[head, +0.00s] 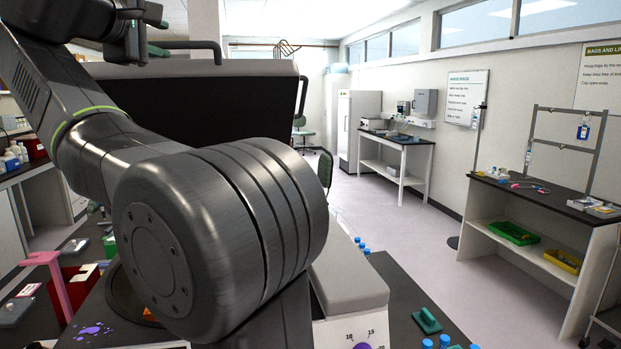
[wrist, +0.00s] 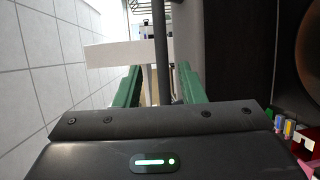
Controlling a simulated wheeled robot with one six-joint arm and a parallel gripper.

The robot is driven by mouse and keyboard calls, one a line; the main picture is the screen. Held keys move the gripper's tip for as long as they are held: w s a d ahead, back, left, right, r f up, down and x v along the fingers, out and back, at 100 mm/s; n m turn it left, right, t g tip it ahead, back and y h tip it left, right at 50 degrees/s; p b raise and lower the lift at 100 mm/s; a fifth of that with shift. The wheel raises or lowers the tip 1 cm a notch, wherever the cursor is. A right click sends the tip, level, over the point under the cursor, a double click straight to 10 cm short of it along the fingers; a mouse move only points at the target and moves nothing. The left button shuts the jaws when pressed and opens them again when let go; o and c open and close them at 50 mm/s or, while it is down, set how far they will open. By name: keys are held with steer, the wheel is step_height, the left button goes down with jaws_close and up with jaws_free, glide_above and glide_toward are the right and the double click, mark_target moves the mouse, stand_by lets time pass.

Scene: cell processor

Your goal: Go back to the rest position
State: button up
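My gripper (wrist: 159,88) has two green fingers spread apart in the wrist view, with a clear gap on each side of a dark bar (wrist: 161,45). The bar stands between or just beyond the fingers, and I see no finger closed on it. In the head view my gripper (head: 156,50) is partly hidden at the upper left, close to the raised dark lid (head: 240,105) of the cell processor and its bar handle (head: 190,45). My arm is bent up and fills the left and middle of the head view.
The processor's grey body (head: 347,285) with a dial stands on the dark bench, beside blue-capped tubes (head: 427,343) and a green item (head: 427,320). A pink stand (head: 55,280) and a red box (head: 82,283) are at left. The floor at right is open, before a shelf bench (head: 545,205).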

mark_target(174, 43)
steer(key=w, duration=0.3)
steer(key=w+d+p, duration=0.1)
steer(key=w, duration=0.1)
steer(key=shift+f, duration=0.15)
steer(key=shift+w+f, duration=0.2)
steer(key=shift+s+d+f, duration=0.15)
steer(key=shift+s+f, duration=0.5)
steer(key=shift+s, duration=0.1)
steer(key=shift+s+d, duration=0.1)
